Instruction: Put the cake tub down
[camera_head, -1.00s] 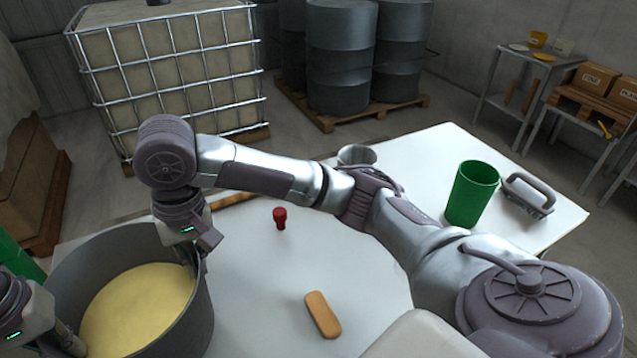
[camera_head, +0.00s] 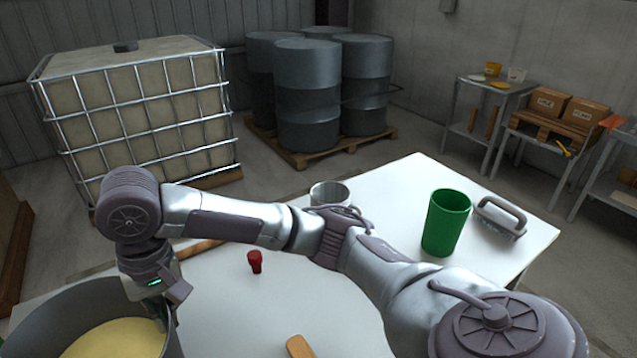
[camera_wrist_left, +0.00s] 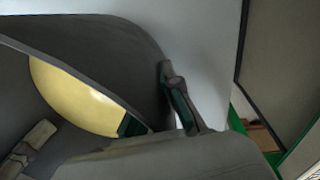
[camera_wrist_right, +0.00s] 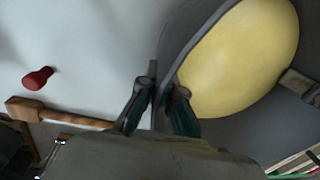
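The cake tub is a wide grey tub (camera_head: 62,311) with a pale yellow filling, at the lower left of the head view and cut off by its edge. In the right wrist view (camera_wrist_right: 174,38) my right gripper (camera_wrist_right: 158,98) has one finger on each side of the tub's wall and is closed on it. In the left wrist view (camera_wrist_left: 140,62) my left gripper (camera_wrist_left: 154,112) likewise straddles the wall at the rim. The left gripper is outside the head view. The tub's underside is hidden, so I cannot tell whether it touches the table.
The white table (camera_head: 390,205) holds a red knob-like piece (camera_head: 255,262), a wooden block (camera_head: 298,347), a metal cup (camera_head: 329,194), a green cup (camera_head: 446,222) and a grey handled brush (camera_head: 500,217). A caged tank (camera_head: 140,120) and drums (camera_head: 308,95) stand behind on the floor.

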